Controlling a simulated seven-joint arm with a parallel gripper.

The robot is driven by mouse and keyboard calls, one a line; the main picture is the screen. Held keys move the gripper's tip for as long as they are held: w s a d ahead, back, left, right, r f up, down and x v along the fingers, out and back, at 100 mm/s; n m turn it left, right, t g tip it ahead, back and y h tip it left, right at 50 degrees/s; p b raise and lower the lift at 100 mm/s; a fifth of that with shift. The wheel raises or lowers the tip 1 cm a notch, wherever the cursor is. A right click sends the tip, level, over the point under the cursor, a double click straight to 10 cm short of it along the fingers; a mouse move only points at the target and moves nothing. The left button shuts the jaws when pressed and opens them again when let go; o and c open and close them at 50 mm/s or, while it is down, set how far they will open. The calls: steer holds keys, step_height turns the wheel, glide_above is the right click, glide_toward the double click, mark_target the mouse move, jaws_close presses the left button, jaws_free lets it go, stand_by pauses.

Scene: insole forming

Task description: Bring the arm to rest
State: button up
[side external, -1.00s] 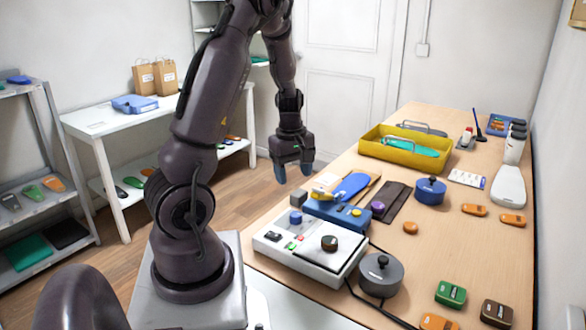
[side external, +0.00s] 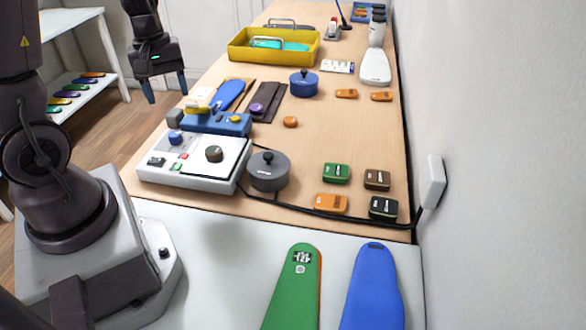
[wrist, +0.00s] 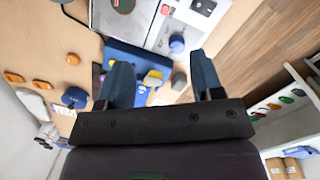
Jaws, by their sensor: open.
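My gripper (side external: 163,87) hangs in the air at the upper left of the side view, fingers pointing down. Its two blue fingers are apart and nothing is between them. It is left of the wooden table (side external: 300,140) and above the floor, clear of the objects. In the wrist view my gripper (wrist: 160,85) shows the spread fingers, with a blue press block and a white machine beyond them.
A white machine (side external: 200,175) with a knob and a blue block (side external: 215,123) stand nearest the arm. A grey pot (side external: 268,172), a blue pot (side external: 304,84) and a yellow tray (side external: 245,48) are on the table. Green (side external: 292,290) and blue (side external: 372,290) insoles lie in front.

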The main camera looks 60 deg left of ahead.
steer(key=s+d+r+m+t, duration=0.1)
steer(key=d+r+m+t, duration=0.1)
steer(key=d+r+m, duration=0.5)
steer(key=s+d+r+m+t+y, duration=0.1)
steer(key=d+r+m+t, duration=0.2)
steer(key=d+r+m, duration=0.5)
steer(key=d, duration=0.5)
steer(key=shift+d+m, duration=0.3)
steer(key=shift+d, duration=0.05)
